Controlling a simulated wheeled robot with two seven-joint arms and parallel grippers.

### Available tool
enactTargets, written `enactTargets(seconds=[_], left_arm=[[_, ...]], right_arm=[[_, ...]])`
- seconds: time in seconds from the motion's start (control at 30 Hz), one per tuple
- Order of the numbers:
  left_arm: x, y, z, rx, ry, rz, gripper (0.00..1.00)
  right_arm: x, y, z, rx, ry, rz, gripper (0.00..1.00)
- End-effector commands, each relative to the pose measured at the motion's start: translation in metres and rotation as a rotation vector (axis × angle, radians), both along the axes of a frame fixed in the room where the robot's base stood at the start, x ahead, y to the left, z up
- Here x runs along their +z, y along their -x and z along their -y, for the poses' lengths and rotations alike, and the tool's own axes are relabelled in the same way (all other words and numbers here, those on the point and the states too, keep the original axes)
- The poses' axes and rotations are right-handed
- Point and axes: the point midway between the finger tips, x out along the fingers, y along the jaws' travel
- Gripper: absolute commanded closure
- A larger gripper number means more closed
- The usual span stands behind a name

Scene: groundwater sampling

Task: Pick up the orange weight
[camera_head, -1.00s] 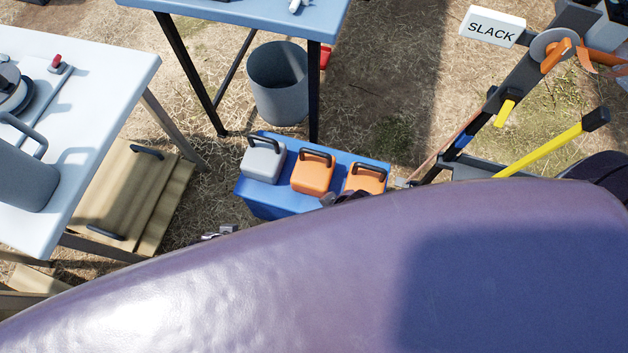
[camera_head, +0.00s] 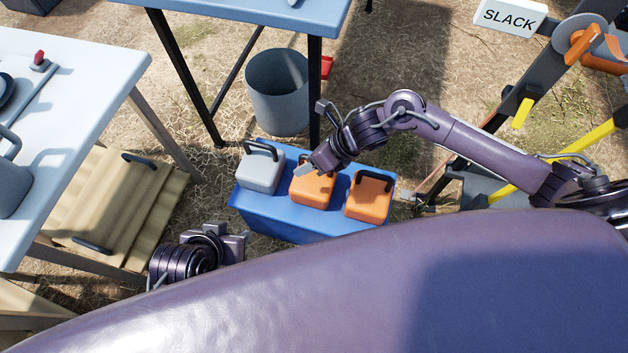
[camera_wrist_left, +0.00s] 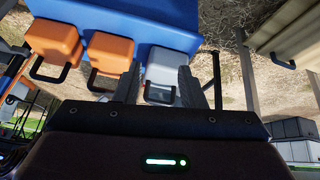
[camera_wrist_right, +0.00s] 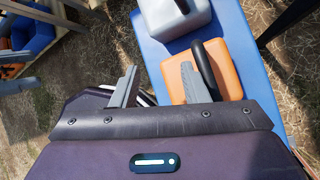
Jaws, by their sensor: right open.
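Two orange weights with black handles stand on a blue stand: the middle weight (camera_head: 311,190) and the right one (camera_head: 368,202). A grey weight (camera_head: 261,174) stands left of them. My right gripper (camera_head: 316,168) is above the middle orange weight and partly covers it. In the right wrist view its fingers are apart, with nothing between them; the weight's black handle (camera_wrist_right: 204,70) shows just beside the right finger. My left gripper (camera_head: 238,246) is low, left of the stand. In the left wrist view its fingers (camera_wrist_left: 160,90) are apart and empty, with the weights beyond.
The blue stand (camera_head: 290,228) is between a white table (camera_head: 95,75) on the left and a rig with a SLACK sign (camera_head: 509,16) on the right. A blue table (camera_head: 240,18) and grey bucket (camera_head: 277,95) are behind. A lidded tan box (camera_head: 110,210) is at left.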

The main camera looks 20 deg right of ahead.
Motion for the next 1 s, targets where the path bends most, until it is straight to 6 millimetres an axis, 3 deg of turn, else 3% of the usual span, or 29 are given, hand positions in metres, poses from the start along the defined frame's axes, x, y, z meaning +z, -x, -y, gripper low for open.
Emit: enactTargets(seconds=[0.03, 0.1, 0.27, 0.63, 1.0], left_arm=[[0.0, 0.0, 0.0, 0.0, 0.0, 0.0, 0.64], [0.0, 0.0, 0.0, 0.0, 0.0, 0.0, 0.64], [-0.001, 0.0, 0.0, 0.0, 0.002, 0.002, 0.64], [-0.002, -0.003, 0.01, -0.012, 0.031, 0.047, 0.64], [0.034, -0.046, 0.022, 0.006, 0.123, 0.277, 0.64]], right_arm=[[0.002, -0.009, 0.021, 0.091, 0.051, 0.045, 0.59], [0.004, -0.013, 0.04, 0.198, 0.096, 0.086, 0.59], [0.007, -0.019, 0.064, 0.329, 0.145, 0.133, 0.59], [-0.026, -0.025, 0.044, 0.346, 0.146, 0.14, 0.59], [-0.054, -0.031, 0.025, 0.345, 0.15, 0.141, 0.59]])
